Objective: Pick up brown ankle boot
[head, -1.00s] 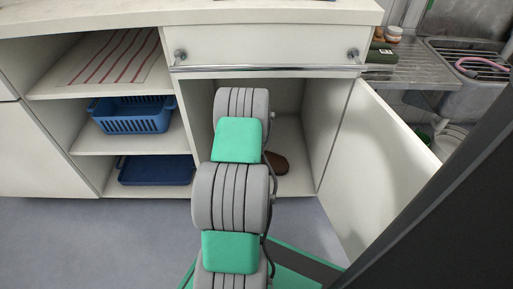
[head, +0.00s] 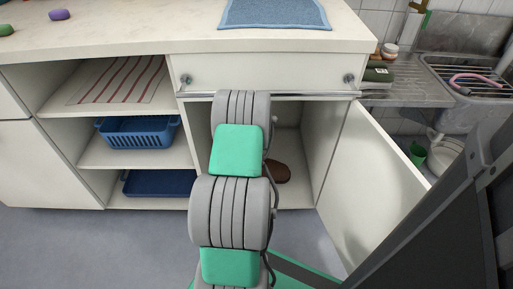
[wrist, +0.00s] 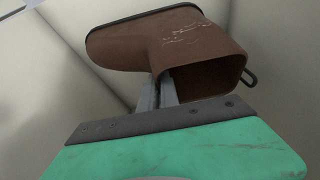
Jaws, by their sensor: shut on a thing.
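The brown ankle boot (wrist: 175,45) fills the upper middle of the wrist view, with its dark sole along the top left and its open shaft facing the lower right. My gripper (wrist: 167,88) is shut on the edge of the shaft, with one finger partly inside the opening. In the head view a small brown part of the boot (head: 278,173) shows inside the open cabinet, to the right of my arm. My arm hides the rest of the boot and the gripper there.
The cabinet door (head: 378,185) stands open on the right. Shelves on the left hold a blue basket (head: 137,133) and a dark blue tray (head: 160,183). The drawer (head: 265,72) above the opening is shut. A blue towel (head: 273,13) lies on the countertop.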

